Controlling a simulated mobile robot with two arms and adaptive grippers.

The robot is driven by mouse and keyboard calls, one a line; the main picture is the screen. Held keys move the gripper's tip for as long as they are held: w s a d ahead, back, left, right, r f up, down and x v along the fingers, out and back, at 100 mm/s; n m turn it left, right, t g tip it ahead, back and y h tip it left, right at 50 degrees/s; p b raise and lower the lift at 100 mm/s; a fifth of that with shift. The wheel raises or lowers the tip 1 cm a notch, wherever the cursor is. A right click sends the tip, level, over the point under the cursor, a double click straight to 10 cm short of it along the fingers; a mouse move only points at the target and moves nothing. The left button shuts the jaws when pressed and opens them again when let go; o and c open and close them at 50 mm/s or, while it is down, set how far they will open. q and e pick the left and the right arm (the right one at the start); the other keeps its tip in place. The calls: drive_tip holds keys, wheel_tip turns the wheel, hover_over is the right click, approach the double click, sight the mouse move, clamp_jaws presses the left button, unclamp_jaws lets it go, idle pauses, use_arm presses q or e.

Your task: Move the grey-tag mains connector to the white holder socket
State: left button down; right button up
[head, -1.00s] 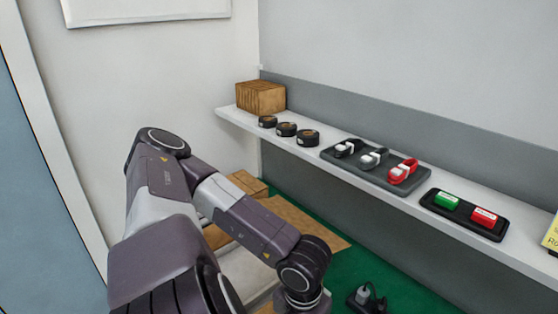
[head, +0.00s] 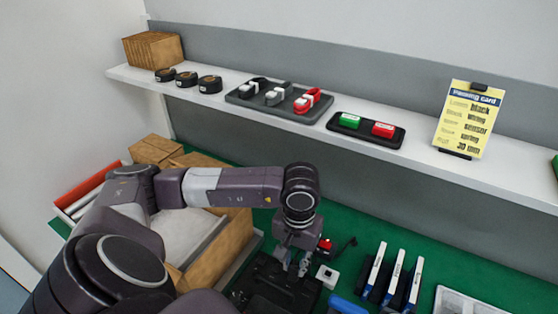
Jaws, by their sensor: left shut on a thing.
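My left gripper (head: 291,264) points down over a black unit (head: 262,283) on the green bench. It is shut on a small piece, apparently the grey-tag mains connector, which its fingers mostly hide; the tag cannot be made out. A small white block with a dark opening (head: 327,277), which looks like the white holder socket, sits just right of the fingers. A red connector (head: 325,245) with a black cable stands just behind it. My right gripper is not in view.
A cardboard box (head: 225,245) stands left of the gripper under my arm. Several white-and-blue upright modules (head: 394,275) stand to the right, and a blue object (head: 346,305) lies in front. The shelf (head: 225,107) behind holds tape rolls, cable trays and a yellow card (head: 468,120).

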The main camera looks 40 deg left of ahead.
use_arm(q)
drive_tip(key=shift+m, duration=0.4)
drive_tip(key=w+d+f+b, duration=0.1)
drive_tip(key=w, duration=0.2)
drive_tip(key=w+d+f+b, duration=0.1)
drive_tip(key=w+f, duration=0.1)
drive_tip(key=w, duration=0.2)
drive_tip(key=w+d+f+b, duration=0.1)
drive_tip(key=w+f, duration=0.1)
drive_tip(key=w, duration=0.1)
drive_tip(key=shift+w+d+f, duration=0.2)
drive_tip(key=shift+w+d, duration=0.15)
drive_tip(key=shift+w, duration=0.05)
drive_tip(key=f+b, duration=0.3)
drive_tip(key=shift+w+f+b, duration=0.2)
drive_tip(key=shift+w+b, duration=0.05)
drive_tip(key=shift+b, duration=0.15)
drive_tip(key=shift+f+b, duration=0.6)
drive_tip(key=shift+b, duration=0.05)
drive_tip(key=shift+s+r, duration=0.1)
drive_tip(key=shift+b, duration=0.4)
drive_tip(key=shift+f+b, duration=0.2)
drive_tip(key=shift+b, duration=0.15)
drive_tip(key=shift+f, duration=0.1)
drive_tip(key=shift+f+b, duration=0.15)
drive_tip(key=shift+b, duration=0.35)
drive_tip(key=shift+f+b, duration=0.2)
drive_tip(key=shift+b, duration=0.4)
